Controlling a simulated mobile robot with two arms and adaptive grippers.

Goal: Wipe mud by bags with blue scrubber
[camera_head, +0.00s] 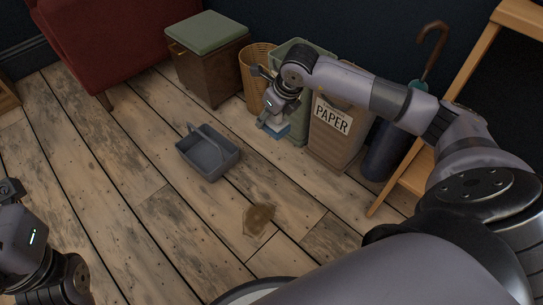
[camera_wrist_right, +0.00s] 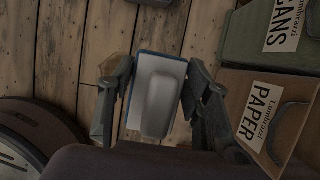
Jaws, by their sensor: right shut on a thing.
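My right gripper (camera_head: 276,118) is shut on the blue scrubber (camera_head: 275,130), which hangs beside the bags. In the right wrist view the scrubber (camera_wrist_right: 156,95) shows its grey-white handle and blue rim between the two fingers of the right gripper (camera_wrist_right: 157,78). The mud (camera_head: 258,219) is a brown patch on the plank floor, in front of the bags and apart from the scrubber. The brown PAPER bag (camera_head: 333,142) and the green bag (camera_head: 303,48) stand along the wall. My left gripper (camera_head: 12,190) is partly seen at the left edge; its jaws are unclear.
A grey caddy with a handle (camera_head: 208,160) sits on the floor left of the mud. A wicker basket (camera_head: 256,78), a green-topped box (camera_head: 210,68) and a dark umbrella stand (camera_head: 382,152) line the wall. A red armchair (camera_head: 112,35) is at upper left. The floor around the mud is clear.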

